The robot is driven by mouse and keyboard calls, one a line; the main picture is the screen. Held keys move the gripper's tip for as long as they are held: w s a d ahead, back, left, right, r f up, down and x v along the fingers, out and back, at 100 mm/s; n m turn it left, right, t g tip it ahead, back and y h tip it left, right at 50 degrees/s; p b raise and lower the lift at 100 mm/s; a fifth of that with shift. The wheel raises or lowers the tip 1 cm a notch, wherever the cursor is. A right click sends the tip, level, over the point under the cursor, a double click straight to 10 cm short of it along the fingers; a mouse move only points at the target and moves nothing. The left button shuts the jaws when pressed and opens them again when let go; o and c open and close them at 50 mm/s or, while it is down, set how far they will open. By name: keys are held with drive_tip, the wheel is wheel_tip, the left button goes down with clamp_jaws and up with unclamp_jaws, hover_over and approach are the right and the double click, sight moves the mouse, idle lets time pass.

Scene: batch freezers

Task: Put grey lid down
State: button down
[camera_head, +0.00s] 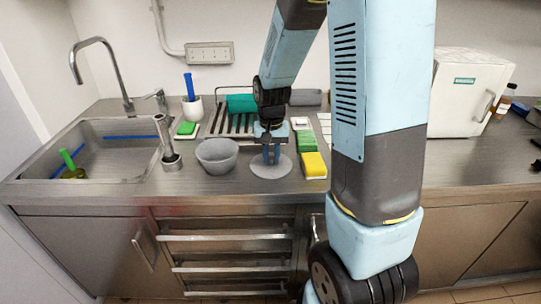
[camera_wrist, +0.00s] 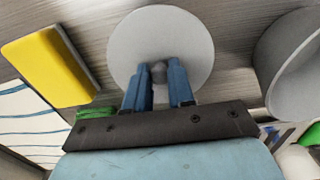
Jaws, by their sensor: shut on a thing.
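The grey lid (camera_head: 271,170) is a flat round disc with a small knob in its middle. In the head view it is at the counter, between the grey bowl and the yellow sponge; I cannot tell whether it touches the surface. In the wrist view the lid (camera_wrist: 200,35) shows almost whole. My gripper (camera_head: 271,155) points down over the lid. Its blue fingers (camera_wrist: 160,80) are shut on the lid's knob.
A grey bowl (camera_head: 217,157) stands close left of the lid. A yellow sponge (camera_head: 314,166) and a green sponge (camera_head: 306,141) lie close right. A dish rack (camera_head: 232,124) is behind. The sink (camera_head: 100,180) is at left, and a white box (camera_head: 465,95) stands at right.

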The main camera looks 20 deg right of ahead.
sight(271, 158)
drive_tip(key=shift+f, duration=0.1)
drive_tip(key=c, duration=1)
unclamp_jaws()
drive_tip(key=shift+o, duration=0.2)
wheel_tip(271, 158, up, 12)
drive_tip(key=s+r+n+t, duration=0.1)
drive_tip(key=s+r+t, duration=0.1)
drive_tip(key=s+r, duration=0.3)
drive_tip(key=s+r+n+t, duration=0.2)
drive_tip(key=s+r, duration=0.4)
drive_tip(key=s, duration=0.8)
drive_tip(key=shift+s+r+n+t, duration=0.2)
drive_tip(key=shift+n+t, duration=0.1)
drive_tip(key=shift+t, duration=0.5)
drive_tip(key=shift+a, duration=0.1)
